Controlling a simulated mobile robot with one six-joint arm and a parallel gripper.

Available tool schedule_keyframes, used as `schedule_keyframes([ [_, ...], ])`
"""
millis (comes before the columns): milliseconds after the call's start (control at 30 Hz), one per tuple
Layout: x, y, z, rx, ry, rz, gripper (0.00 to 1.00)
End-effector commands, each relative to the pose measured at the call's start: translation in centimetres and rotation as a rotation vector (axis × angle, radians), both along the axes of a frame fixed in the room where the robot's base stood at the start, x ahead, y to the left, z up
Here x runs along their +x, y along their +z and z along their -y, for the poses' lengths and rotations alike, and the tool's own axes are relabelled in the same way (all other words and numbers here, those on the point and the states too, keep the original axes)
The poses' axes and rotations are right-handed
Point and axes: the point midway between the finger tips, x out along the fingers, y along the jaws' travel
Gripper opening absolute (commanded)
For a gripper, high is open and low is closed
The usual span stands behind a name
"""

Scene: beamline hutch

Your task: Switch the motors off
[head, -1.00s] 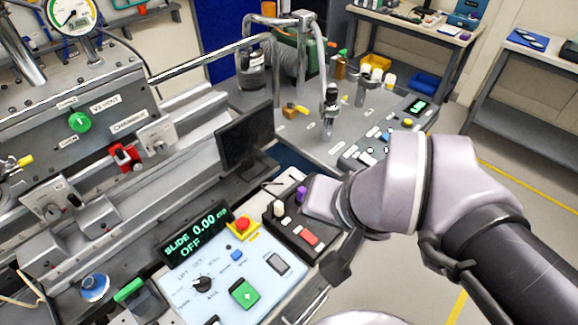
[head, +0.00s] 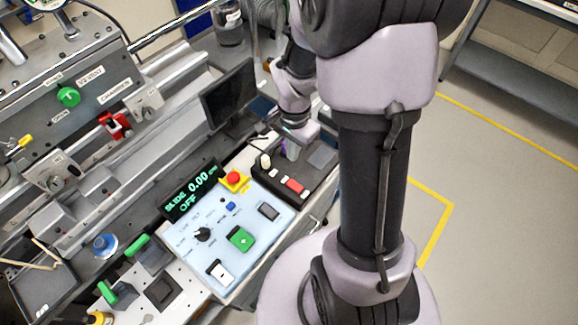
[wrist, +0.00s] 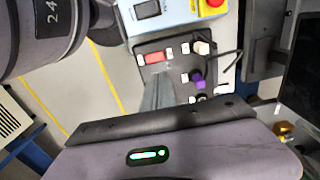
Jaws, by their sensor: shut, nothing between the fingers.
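A black control box (head: 279,177) with a red rocker switch (head: 295,186), a pale knob (head: 265,161) and a purple knob (head: 291,149) stands right of the light-blue panel (head: 259,221). Its labels are too small to read, so I cannot tell which control is for the motors. In the wrist view, the red rocker (wrist: 155,58) and purple knob (wrist: 197,81) show beyond my gripper (wrist: 158,95). My gripper is shut and empty, its grey fingers reaching toward the box; contact cannot be told.
The light-blue panel carries a red stop button (head: 233,179), a green button (head: 240,239) and a black rotary knob (head: 203,234). Its display (head: 190,190) reads SLIDE 0.00, OFF. A dark monitor (head: 229,95) stands behind. The floor to the right is open.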

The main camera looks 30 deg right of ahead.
Motion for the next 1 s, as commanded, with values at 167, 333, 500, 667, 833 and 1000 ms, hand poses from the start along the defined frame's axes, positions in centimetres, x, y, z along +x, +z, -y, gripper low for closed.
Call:
schedule_keyframes([
  [167, -0.1, -3.5, -0.1, 0.001, 0.000, -0.005, 0.00],
  [333, 0.0, -7.3, -0.1, 0.002, 0.001, -0.004, 0.00],
  [500, 0.0, -10.8, -0.1, 0.001, 0.001, -0.003, 0.00],
  [667, 0.1, -12.9, -0.1, 0.001, 0.001, -0.001, 0.00],
  [833, 0.1, -13.7, -0.1, 0.001, 0.001, -0.001, 0.00],
  [1000, 0.1, -13.6, -0.1, 0.001, 0.001, 0.000, 0.00],
])
